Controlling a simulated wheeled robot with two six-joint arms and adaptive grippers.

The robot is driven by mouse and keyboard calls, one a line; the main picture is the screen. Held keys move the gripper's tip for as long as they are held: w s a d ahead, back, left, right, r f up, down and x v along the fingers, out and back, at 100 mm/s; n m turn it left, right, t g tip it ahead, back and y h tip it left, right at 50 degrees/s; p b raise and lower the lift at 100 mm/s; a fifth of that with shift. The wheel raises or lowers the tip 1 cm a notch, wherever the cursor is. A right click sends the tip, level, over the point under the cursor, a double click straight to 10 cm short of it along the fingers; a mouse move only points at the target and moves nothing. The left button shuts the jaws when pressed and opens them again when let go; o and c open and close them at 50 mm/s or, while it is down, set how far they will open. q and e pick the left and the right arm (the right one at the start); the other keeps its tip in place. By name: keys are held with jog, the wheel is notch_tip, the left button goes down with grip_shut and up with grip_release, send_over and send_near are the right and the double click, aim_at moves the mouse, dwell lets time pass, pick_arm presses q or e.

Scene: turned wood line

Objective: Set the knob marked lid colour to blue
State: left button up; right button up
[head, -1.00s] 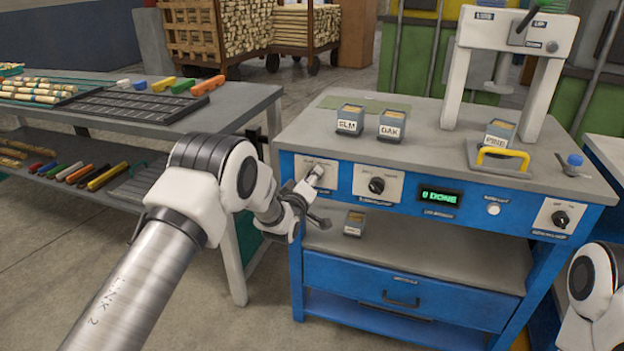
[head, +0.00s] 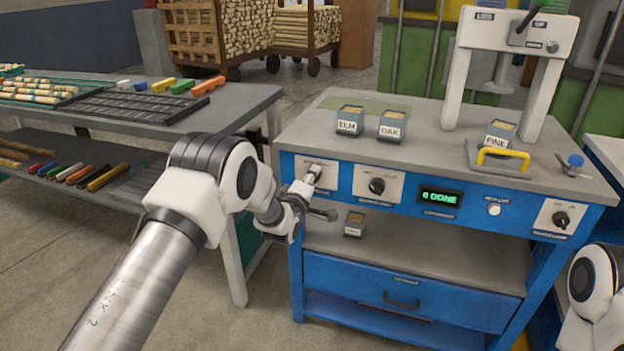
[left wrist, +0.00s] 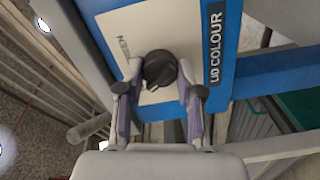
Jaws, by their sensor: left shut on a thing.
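The lid colour knob (left wrist: 160,67) is black and sits on a pale plate (left wrist: 107,27) on the bench's blue front. In the left wrist view a dark label reading LID COLOUR (left wrist: 216,48) is beside the plate, and the word GREEN is printed on the plate. My left gripper (left wrist: 160,76) is shut on the knob, one finger on each side. In the head view my left gripper (head: 312,178) is at the leftmost plate and hides most of the knob. Which mark the knob points to cannot be told. My right gripper is out of view.
A second black knob (head: 376,186), a green display reading DONE (head: 439,197), a white button (head: 493,209) and another knob (head: 561,219) lie along the blue front. Boxes marked ELM (head: 350,120), OAK (head: 392,126) and PINE (head: 499,134) stand on the bench top.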

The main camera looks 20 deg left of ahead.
pick_arm(q)
jog(key=o, duration=1.1)
jog(key=shift+o, duration=0.2)
jog(key=shift+s, duration=0.15)
jog(key=s, duration=1.1)
jog(key=shift+s+a, duration=0.25)
jog(key=shift+s, duration=0.1)
